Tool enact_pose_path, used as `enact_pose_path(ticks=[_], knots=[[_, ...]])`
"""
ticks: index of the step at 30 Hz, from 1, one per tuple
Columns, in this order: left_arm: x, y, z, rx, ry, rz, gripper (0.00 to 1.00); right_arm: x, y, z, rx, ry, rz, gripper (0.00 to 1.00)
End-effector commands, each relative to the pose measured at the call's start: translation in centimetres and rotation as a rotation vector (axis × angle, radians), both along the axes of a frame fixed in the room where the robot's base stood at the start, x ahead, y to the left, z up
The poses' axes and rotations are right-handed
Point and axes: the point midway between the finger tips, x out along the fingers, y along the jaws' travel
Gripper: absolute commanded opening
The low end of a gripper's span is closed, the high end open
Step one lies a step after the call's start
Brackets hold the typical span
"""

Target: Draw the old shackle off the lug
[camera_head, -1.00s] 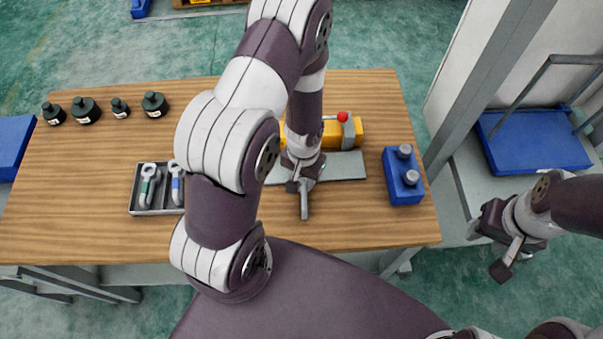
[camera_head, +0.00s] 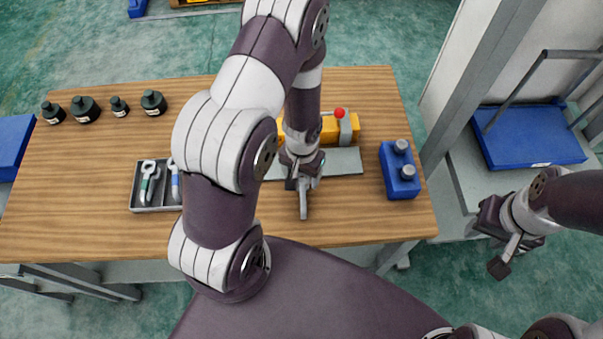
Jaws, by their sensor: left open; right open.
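My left gripper (camera_head: 303,202) is open over the front of the grey plate (camera_head: 341,161) in the middle of the table. A yellow block (camera_head: 328,129) with a red knob (camera_head: 339,112) and a grey strap sits on the plate, partly behind my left arm. The old shackle and the lug cannot be made out; my arm and gripper cover that area. Two shackle-like parts, one with green (camera_head: 149,183) and one with blue (camera_head: 175,182), lie in the grey tray. My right gripper (camera_head: 504,251) is open, off the table to the right, over the floor.
The grey tray (camera_head: 156,208) stands left of my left arm. Several dark weights (camera_head: 85,109) stand at the back left. A blue block with two grey pegs (camera_head: 398,183) is near the table's right end. A grey post (camera_head: 478,90) and a blue cart (camera_head: 530,140) are beyond it.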

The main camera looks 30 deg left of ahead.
Motion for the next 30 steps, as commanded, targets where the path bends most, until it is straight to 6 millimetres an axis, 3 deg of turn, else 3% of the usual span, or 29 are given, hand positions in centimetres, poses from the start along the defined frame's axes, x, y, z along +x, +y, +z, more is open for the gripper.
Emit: enact_pose_path(ticks=[1, 5, 15, 27, 30], knots=[[0.1, 0.0, 1.6, 0.0, -0.002, -0.001, 0.69, 0.0, 0.0, 1.1, 0.0, 0.0, 0.0, 0.43], [0.1, -0.1, 4.6, 0.0, -0.005, 0.001, 0.69, 0.0, 0.0, 1.8, 0.0, 0.0, 0.0, 0.43], [0.1, -0.1, 10.4, 0.0, -0.004, 0.0, 0.69, 0.0, 0.0, 1.0, 0.0, 0.0, 0.0, 0.43], [0.0, -0.1, 11.3, 0.0, 0.0, -0.001, 0.69, 0.0, 0.0, 1.0, 0.0, 0.0, 0.0, 0.43], [0.0, -0.2, 11.7, 0.0, 0.0, -0.003, 0.44, 0.0, 0.0, 1.3, 0.0, 0.0, 0.0, 0.43]])
